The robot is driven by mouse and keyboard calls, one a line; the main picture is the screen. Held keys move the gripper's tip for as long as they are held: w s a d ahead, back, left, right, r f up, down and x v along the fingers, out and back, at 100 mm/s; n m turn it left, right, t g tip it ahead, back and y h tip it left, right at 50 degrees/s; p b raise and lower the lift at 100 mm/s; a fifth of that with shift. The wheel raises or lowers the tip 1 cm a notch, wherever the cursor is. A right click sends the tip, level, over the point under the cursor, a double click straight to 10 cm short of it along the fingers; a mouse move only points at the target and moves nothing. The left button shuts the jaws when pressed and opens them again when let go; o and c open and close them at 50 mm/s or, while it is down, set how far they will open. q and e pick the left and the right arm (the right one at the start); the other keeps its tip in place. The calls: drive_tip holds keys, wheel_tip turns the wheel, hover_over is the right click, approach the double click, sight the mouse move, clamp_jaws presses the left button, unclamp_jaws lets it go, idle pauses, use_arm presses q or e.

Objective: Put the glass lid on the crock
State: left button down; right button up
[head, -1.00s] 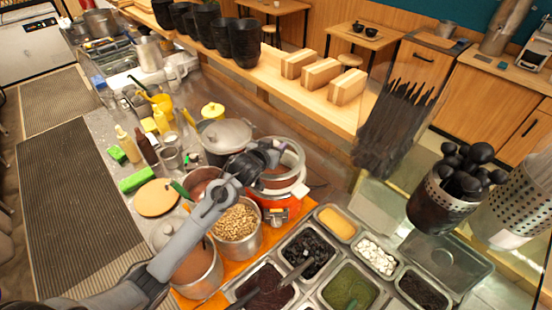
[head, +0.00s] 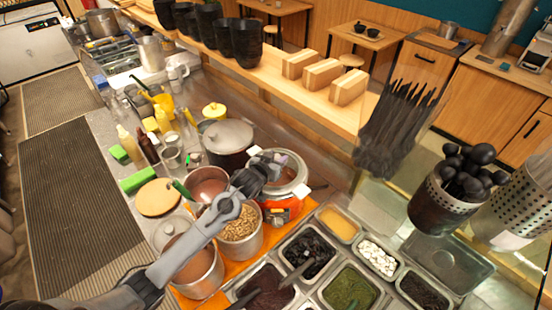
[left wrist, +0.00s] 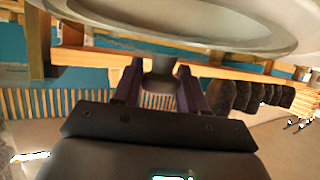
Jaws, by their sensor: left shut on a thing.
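The glass lid (head: 289,169) is a round clear disc with a pale rim, over the orange-red crock (head: 291,204) in the middle of the head view. My left gripper (head: 262,170) is at the lid's left side and shut on its knob. In the left wrist view the gripper (left wrist: 160,82) has the grey knob between its dark fingers, with the lid's broad pale rim (left wrist: 200,40) across the top. I cannot tell whether the lid touches the crock's rim. The gripper and lid hide part of the crock's opening. My right gripper is not in view.
A lidded grey pot (head: 228,134) stands behind left of the crock. A pot of beans (head: 240,224) and a brown-filled pot (head: 208,184) stand close on the left. Topping trays (head: 349,290) fill the front right. A glass pane rises at the right.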

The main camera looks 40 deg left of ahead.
use_arm(q)
drive_tip(key=c, duration=0.6)
unclamp_jaws()
drive_tip(key=shift+f, duration=0.1)
drive_tip(key=shift+s+r, duration=0.2)
drive_tip(key=shift+r, duration=0.05)
drive_tip(key=v, duration=1.1)
drive_tip(key=shift+s+d+r, duration=0.15)
drive_tip(key=shift+s, duration=0.1)
